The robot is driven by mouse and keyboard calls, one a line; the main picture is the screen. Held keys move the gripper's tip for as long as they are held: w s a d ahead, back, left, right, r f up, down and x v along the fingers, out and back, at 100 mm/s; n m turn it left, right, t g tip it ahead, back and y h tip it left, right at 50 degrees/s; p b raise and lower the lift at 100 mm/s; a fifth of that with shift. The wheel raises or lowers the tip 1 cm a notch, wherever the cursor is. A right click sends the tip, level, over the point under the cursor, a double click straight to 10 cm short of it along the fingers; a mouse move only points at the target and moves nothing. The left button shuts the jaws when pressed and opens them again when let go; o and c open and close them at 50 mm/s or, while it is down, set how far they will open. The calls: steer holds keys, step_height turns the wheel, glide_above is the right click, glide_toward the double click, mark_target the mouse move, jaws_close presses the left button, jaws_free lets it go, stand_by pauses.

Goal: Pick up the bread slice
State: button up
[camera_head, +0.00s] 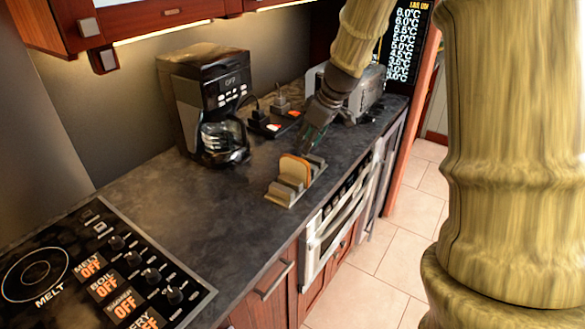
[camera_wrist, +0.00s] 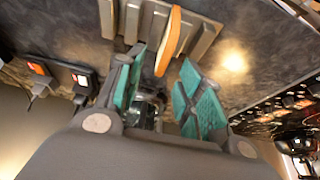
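The bread slice (camera_head: 295,166) stands upright in a grey slotted rack (camera_head: 285,192) on the dark counter. In the wrist view the slice (camera_wrist: 169,42) shows edge-on, its brown crust along one side, among the bars of the rack (camera_wrist: 205,40). My gripper (camera_head: 307,150) is above and just behind the rack in the head view. In the wrist view its two teal fingers (camera_wrist: 165,95) are spread apart, with nothing held between them. The slice's near end lies ahead of the gap between the fingers. Whether a finger touches it I cannot tell.
A black coffee maker (camera_head: 205,105) stands left of the rack. Power sockets with plugs (camera_head: 272,122) lie behind it, and a metallic appliance (camera_head: 368,92) stands at the back right. A stove panel (camera_head: 95,265) is at front left. The counter between stove and rack is clear.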

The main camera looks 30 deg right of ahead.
mark_target(296, 158)
steer(key=x, duration=0.4)
steer(key=shift+w+a+r, duration=0.15)
steer(key=shift+w+a, duration=0.1)
steer(key=shift+a+f+p, duration=0.15)
steer(key=shift+f+p, duration=0.2)
steer(key=shift+p, duration=0.15)
steer(key=shift+p+x, duration=0.7)
steer(key=shift+x, duration=1.6)
steer(key=shift+s+a, duration=0.1)
steer(key=shift+s, duration=0.1)
jaws_close()
